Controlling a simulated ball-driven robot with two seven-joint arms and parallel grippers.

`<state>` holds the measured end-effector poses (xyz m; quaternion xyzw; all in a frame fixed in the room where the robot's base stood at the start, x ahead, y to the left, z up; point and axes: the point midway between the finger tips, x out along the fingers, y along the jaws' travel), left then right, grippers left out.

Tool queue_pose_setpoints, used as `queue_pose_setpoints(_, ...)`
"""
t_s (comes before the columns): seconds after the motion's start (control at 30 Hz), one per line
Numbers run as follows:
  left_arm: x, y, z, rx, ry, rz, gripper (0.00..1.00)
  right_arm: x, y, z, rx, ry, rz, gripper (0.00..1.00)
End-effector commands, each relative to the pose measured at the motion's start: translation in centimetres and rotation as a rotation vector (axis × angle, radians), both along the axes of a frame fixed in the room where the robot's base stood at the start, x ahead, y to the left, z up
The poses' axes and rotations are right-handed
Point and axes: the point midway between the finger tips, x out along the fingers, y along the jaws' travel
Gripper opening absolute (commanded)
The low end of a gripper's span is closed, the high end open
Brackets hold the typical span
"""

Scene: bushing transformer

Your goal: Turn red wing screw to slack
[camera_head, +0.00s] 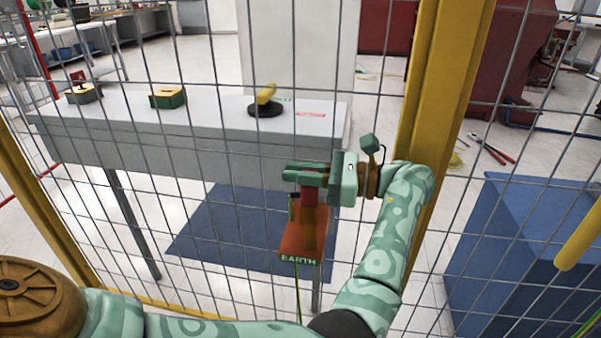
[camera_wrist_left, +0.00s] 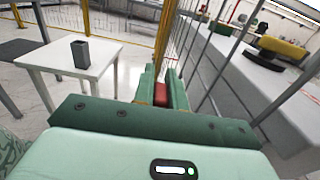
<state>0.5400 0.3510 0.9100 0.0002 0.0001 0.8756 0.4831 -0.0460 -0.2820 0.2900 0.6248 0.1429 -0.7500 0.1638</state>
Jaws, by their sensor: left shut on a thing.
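The red wing screw (camera_head: 309,196) shows in the head view just below my left gripper's fingers, above an orange-red block marked EARTH (camera_head: 297,240). My left gripper (camera_head: 296,174) comes in from the right side of the block and points left. Its jaws are shut on the red piece, which the fingers partly hide. In the left wrist view, the red screw (camera_wrist_left: 161,93) sits between the two green fingers (camera_wrist_left: 162,92). The wings and their angle cannot be made out. My right gripper is not in view.
A wire fence (camera_head: 215,215) with a yellow post (camera_head: 440,90) stands close to my arm. Behind it is a grey table (camera_head: 210,110) holding a yellow-handled device (camera_head: 265,99) and a green box (camera_head: 167,97). A white table (camera_wrist_left: 75,52) shows left in the left wrist view.

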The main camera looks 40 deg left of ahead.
Motion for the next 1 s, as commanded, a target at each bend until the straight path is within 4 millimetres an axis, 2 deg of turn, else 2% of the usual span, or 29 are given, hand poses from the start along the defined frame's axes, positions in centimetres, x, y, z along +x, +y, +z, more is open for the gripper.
queue_pose_setpoints(0.93,-0.01,0.01,0.10,0.002,0.000,0.003,0.00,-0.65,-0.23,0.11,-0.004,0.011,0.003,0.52)
queue_pose_setpoints(0.97,-0.01,0.01,0.11,0.002,0.000,0.002,0.22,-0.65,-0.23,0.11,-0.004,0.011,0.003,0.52)
queue_pose_setpoints(1.0,-0.01,0.01,0.10,0.002,0.000,0.002,0.33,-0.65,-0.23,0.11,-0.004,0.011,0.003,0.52)
